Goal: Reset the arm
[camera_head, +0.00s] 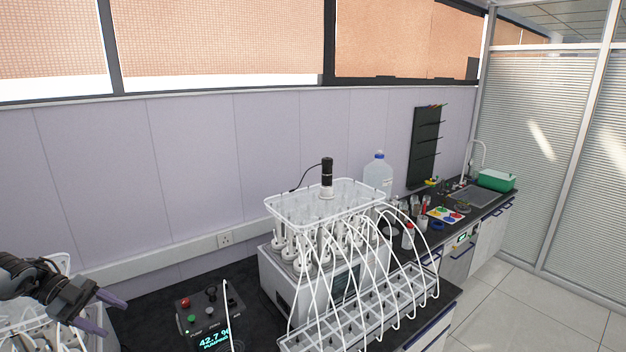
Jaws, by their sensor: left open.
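My left gripper (106,312) is at the lower left of the head view, at the end of my dark left arm. Its two purple fingers are spread apart and nothing shows between them. It is above and in front of a white rack unit (30,322) at the left edge, partly hidden by my arm. My right gripper does not show in this view.
A reactor unit (277,290) with white tubes stands mid-bench, a tubed tray (372,318) before it. A control box (205,312) with buttons lies left of it. A clear jug (378,176), a green box (497,180) and a sink stand further right. The tiled floor (540,310) is clear.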

